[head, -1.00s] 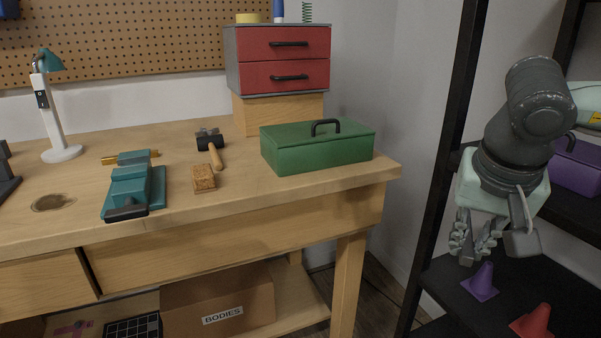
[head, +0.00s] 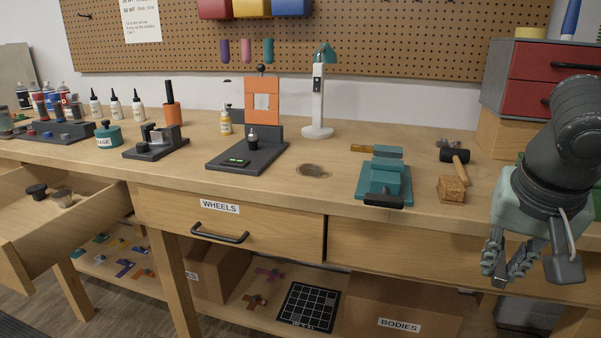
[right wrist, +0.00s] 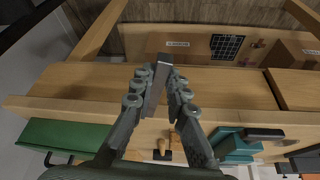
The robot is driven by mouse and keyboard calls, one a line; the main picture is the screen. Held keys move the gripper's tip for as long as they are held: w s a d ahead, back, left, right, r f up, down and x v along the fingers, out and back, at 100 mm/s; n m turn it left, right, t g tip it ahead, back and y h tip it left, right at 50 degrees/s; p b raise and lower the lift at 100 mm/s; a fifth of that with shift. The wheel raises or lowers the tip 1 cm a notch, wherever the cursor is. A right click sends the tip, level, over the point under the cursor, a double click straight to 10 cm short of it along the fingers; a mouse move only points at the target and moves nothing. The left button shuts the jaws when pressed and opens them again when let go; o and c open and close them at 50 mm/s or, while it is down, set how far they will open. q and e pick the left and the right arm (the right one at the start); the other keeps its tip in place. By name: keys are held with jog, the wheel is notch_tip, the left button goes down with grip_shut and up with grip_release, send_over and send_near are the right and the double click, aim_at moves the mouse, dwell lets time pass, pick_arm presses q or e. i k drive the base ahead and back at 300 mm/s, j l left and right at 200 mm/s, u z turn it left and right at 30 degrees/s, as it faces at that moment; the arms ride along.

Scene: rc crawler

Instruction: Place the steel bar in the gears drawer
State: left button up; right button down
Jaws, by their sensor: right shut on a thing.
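My right gripper (head: 508,262) hangs in front of the bench's right part in the head view, fingers pointing down. In the right wrist view its fingers (right wrist: 158,92) are closed on the grey steel bar (right wrist: 155,84), which sticks out between the fingertips. The bar cannot be made out clearly in the head view. An open drawer (head: 95,224) is at the far left, away from the gripper; a dark round piece (head: 37,191) and a small clear cup (head: 62,198) are in it. No label shows on it. My left gripper is out of view.
The drawer labelled WHEELS (head: 270,231) is shut. A lamp (head: 318,95) and black fixtures stand farther left. The bodies box (head: 400,315) is below.

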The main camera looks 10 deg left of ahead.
aim_at(38, 216)
jog(key=u, duration=1.15)
jog(key=i+l+u, duration=0.1)
jog(key=u, duration=0.35)
jog(key=l+u, duration=0.1)
jog(key=u, duration=0.35)
jog(key=i+l+u, duration=0.1)
jog(key=u, duration=0.4)
